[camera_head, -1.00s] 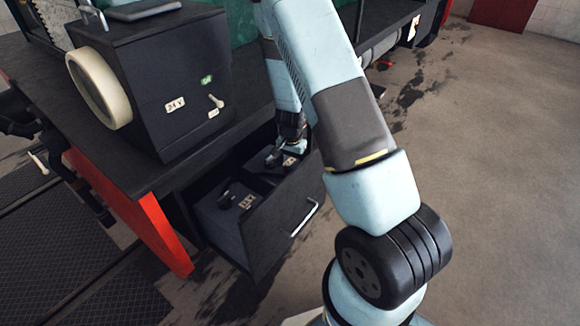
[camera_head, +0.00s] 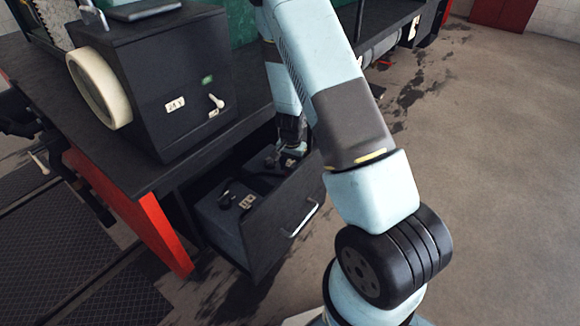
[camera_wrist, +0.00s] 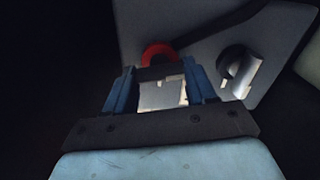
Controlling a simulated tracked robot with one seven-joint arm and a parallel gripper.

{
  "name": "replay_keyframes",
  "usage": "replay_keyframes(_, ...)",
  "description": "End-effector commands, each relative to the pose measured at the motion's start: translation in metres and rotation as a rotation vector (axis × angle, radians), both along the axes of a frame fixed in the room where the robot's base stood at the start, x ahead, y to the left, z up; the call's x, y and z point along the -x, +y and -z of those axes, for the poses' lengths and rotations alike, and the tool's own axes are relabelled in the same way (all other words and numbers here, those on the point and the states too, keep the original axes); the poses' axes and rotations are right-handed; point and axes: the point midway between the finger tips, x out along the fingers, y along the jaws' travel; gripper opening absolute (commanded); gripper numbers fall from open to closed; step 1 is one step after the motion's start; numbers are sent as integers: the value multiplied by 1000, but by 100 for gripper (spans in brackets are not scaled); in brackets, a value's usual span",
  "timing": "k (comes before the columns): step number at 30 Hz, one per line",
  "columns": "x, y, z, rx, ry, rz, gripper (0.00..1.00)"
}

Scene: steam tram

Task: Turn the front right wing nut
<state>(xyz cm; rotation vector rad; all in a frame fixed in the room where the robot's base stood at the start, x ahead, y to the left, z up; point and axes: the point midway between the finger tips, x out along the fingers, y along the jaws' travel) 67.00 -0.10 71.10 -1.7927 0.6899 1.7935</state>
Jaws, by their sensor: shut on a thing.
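In the head view, my gripper (camera_head: 278,160) reaches down into the open drawer (camera_head: 290,222), over the far one of two dark battery boxes. In the wrist view, my blue fingers (camera_wrist: 160,90) are closed in on a small thing at a terminal. I take it to be the wing nut, but it is mostly hidden by the gripper and shadow. A red ring (camera_wrist: 158,50) shows just beyond the fingertips. A black ring (camera_wrist: 230,62) with a pale piece beside it sits to the right on the same grey top. The nearer battery box (camera_head: 222,228) has dark fittings and a pale label on top.
A black cabinet (camera_head: 185,70) with a pale wheel (camera_head: 97,88) and a small white lever (camera_head: 216,101) stands on the deck above the drawer. The drawer front has a metal handle (camera_head: 303,219). A red beam (camera_head: 160,235) lies left of it. The floor at right is clear.

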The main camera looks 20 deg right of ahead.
Motion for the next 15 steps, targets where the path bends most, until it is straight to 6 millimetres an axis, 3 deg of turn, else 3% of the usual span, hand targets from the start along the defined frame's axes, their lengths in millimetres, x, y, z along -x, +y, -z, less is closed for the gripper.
replay_keyframes(2,0,9,0,1,1,-5,25)
replay_keyframes(15,1,-1,0,0,1,113,25)
